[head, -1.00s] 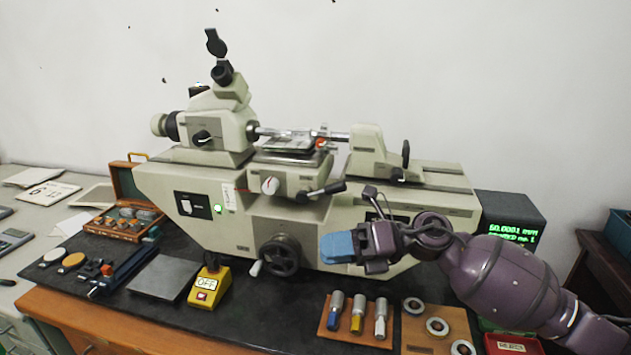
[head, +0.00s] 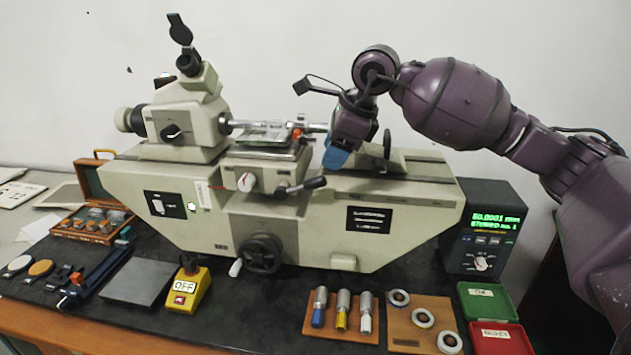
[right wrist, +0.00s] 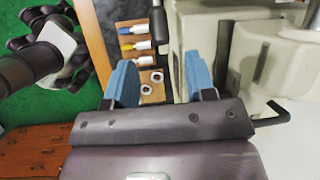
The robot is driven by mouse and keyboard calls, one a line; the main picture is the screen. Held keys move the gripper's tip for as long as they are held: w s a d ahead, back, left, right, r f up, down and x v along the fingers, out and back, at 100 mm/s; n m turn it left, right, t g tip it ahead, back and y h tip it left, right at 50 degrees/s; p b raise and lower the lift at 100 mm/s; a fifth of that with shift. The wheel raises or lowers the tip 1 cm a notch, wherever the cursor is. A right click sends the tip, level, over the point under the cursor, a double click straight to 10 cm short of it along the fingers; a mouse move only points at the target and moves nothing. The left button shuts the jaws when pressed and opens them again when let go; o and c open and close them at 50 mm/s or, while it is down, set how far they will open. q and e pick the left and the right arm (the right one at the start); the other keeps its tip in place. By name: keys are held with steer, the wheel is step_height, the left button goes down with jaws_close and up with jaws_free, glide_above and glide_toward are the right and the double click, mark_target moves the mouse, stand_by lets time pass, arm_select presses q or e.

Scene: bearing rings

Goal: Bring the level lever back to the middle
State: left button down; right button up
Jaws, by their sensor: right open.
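The level lever (head: 301,187), a short arm with a black knob, sticks out from the front of the machine's stage, its knob end to the right and slightly raised. My right gripper (head: 336,157), with blue fingertips, is above and a little right of the lever in the head view, in front of the tailstock. In the right wrist view the gripper (right wrist: 162,80) is open and empty. A black handle (right wrist: 157,33) beyond the fingers there looks like the lever's knob. Nothing shows contact. My left gripper is out of view.
The measuring machine (head: 300,228) fills the bench's middle, with a handwheel (head: 261,254) below the stage. A yellow OFF box (head: 189,288), a board of plugs (head: 341,318), a ring board (head: 420,318), a readout (head: 484,232), green (head: 484,300) and red (head: 500,338) trays stand around it.

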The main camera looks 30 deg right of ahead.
mark_target(318, 183)
steer(key=x, duration=0.8)
steer(key=shift+f, duration=0.2)
jaws_close()
